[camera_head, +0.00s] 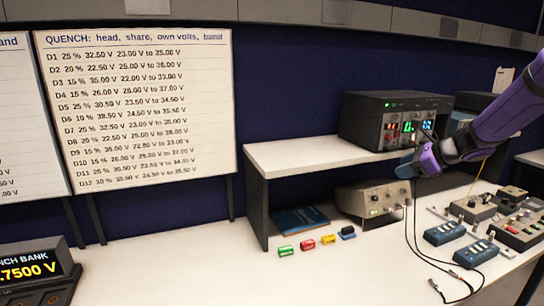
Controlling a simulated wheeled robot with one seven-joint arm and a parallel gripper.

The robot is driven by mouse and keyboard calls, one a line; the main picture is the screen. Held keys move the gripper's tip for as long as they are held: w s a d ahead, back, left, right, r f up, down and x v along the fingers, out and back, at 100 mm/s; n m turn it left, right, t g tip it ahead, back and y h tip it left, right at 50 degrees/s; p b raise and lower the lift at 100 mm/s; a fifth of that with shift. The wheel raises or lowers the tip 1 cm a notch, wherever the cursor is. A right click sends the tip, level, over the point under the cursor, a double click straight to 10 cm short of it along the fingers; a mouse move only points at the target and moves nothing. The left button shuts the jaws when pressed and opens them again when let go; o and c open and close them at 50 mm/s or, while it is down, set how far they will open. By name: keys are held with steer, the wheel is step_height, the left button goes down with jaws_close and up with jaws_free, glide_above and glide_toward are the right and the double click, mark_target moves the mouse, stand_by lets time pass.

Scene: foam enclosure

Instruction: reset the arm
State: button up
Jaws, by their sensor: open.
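My purple arm (500,112) reaches in from the right edge. It ends in my gripper (408,169), which is open and sits in front of the right part of the white shelf, below the black power supply (388,118). The gripper is small in this view, and I see nothing held in it.
A grey instrument (372,200) with dark cables stands under the shelf (300,152). Small coloured blocks (307,244) and a blue book (300,220) lie left of it. Blue boxes (445,233) and circuit boards (515,225) crowd the right. The bench's front middle is clear.

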steer(key=s+a+r+n+g+h, duration=0.1)
steer(key=s+a+r+n, duration=0.25)
steer(key=s, duration=0.25)
steer(key=s+a+r+n+g+h, duration=0.1)
steer(key=s+a+r+n, duration=0.15)
steer(key=s+n, duration=0.35)
steer(key=s+a+r+n+g+h, duration=0.1)
steer(key=s+a+r+n, duration=0.25)
steer(key=s, duration=0.35)
steer(key=s+d+n+h, duration=0.1)
steer(key=s+n+h, duration=0.3)
steer(key=s+n, duration=0.7)
steer(key=s, duration=0.9)
steer(key=shift+s+d, duration=0.2)
steer(key=shift+d, duration=0.05)
